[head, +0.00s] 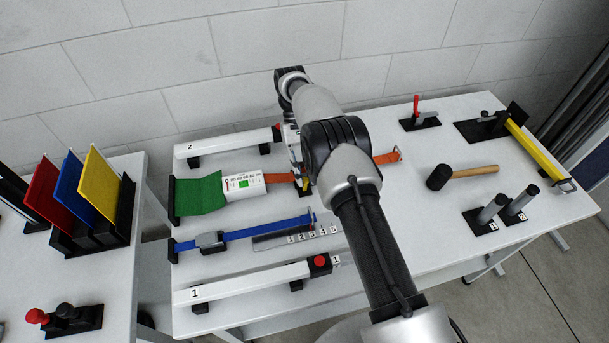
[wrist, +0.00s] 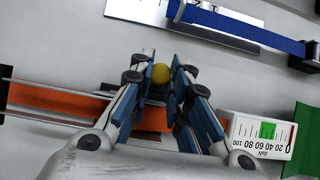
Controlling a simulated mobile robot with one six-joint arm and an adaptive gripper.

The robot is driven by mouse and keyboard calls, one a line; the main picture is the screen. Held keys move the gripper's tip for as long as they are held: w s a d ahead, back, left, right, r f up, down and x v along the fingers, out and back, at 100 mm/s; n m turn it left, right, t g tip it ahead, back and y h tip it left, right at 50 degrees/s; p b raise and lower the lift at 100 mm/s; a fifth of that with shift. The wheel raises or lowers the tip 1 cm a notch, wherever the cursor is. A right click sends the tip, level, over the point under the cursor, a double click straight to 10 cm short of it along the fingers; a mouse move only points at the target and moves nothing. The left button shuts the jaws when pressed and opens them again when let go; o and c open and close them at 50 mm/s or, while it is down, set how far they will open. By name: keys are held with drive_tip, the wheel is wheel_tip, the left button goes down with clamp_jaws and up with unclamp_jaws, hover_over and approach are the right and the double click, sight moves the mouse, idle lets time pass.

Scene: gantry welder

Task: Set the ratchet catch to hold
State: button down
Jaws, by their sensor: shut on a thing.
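In the wrist view my gripper (wrist: 161,76) has its two blue-padded fingers closed on a small yellow knob (wrist: 161,73), which shows between the fingertips. The knob sits over the line of the orange strap (wrist: 60,98); I take it as the ratchet catch's knob, but the ratchet body is mostly hidden by my fingers. In the head view the orange strap (head: 387,158) runs under my arm, and a bit of yellow shows beside my mostly hidden gripper. A white daN gauge (head: 243,185) with a green zone sits on this strap line; it also shows in the wrist view (wrist: 258,138).
Green webbing (head: 199,195) joins the gauge on the left. A blue strap (head: 260,230) with a numbered plate lies in front. White bars 1 (head: 240,285) and 2 (head: 222,147) flank the straps. A mallet (head: 470,172) and a red-handled clamp (head: 418,112) are at right.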

idle(0.4)
drive_tip(key=c, duration=1.5)
unclamp_jaws()
wheel_tip(320, 180, up, 10)
